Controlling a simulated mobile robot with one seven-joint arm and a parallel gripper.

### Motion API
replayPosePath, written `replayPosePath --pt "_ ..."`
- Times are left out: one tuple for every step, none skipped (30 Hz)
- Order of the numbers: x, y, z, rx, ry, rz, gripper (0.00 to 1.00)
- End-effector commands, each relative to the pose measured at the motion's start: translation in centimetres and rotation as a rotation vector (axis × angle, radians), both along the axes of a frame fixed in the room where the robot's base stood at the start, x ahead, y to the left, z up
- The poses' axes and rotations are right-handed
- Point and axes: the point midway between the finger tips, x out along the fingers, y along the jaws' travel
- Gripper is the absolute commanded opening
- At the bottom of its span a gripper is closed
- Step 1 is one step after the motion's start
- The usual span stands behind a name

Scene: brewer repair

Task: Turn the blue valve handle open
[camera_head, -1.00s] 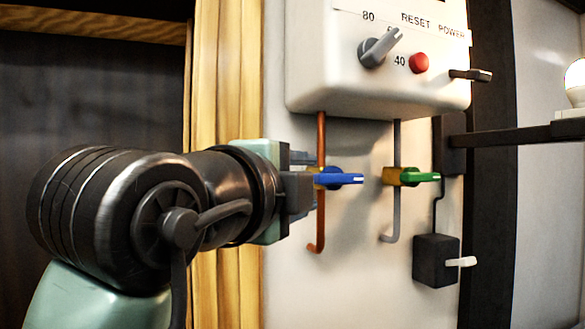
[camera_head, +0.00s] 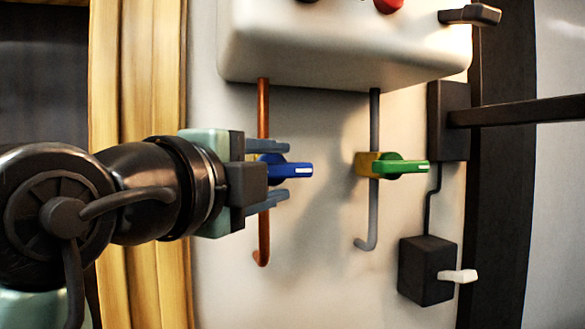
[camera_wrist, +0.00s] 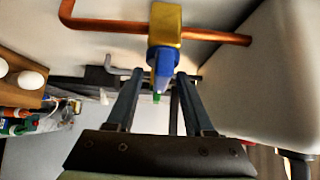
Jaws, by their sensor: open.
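The blue valve handle (camera_head: 287,170) sits on the copper pipe (camera_head: 263,105) under the white brewer box (camera_head: 340,45). In the head view it points to the right, across the pipe. My gripper (camera_head: 281,172) is at the handle from the left, one finger above it and one below.
A green valve handle (camera_head: 403,168) on a grey pipe (camera_head: 374,215) is to the right. A black box with a white lever (camera_head: 457,276) is lower right, and a dark bar (camera_head: 520,111) extends right. The wall below the pipes is clear.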

Motion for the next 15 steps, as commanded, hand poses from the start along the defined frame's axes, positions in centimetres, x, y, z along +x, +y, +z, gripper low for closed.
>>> replayPosePath --pt "-0.02 0.13 0.01 0.0 0.0 0.001 0.53" --pt "-0.03 0.17 0.0 0.0 0.0 0.001 0.53" --pt "-0.03 0.2 0.0 0.0 0.0 0.001 0.53" --pt "-0.04 0.21 0.0 0.0 0.0 0.001 0.53" --pt "-0.04 0.21 -0.01 0.0 0.0 0.001 0.53" --pt "-0.04 0.21 -0.01 0.0 0.0 0.001 0.53" --pt "-0.03 0.21 -0.02 0.0 0.0 0.001 0.53" --pt "-0.03 0.2 -0.02 0.0 0.0 0.001 0.53" --pt "-0.03 0.2 -0.02 0.0 0.0 0.001 0.53" --pt "-0.03 0.19 -0.02 0.0 0.0 0.001 0.53" --pt "-0.03 0.18 -0.02 -0.001 0.0 0.001 0.49" --pt "-0.03 0.18 -0.02 -0.001 0.0 0.001 0.42" --pt "-0.03 0.18 -0.02 -0.001 0.0 0.001 0.36" --pt "-0.02 0.18 -0.02 -0.001 0.0 0.001 0.31" --pt "-0.02 0.18 -0.02 -0.001 0.0 0.001 0.24"
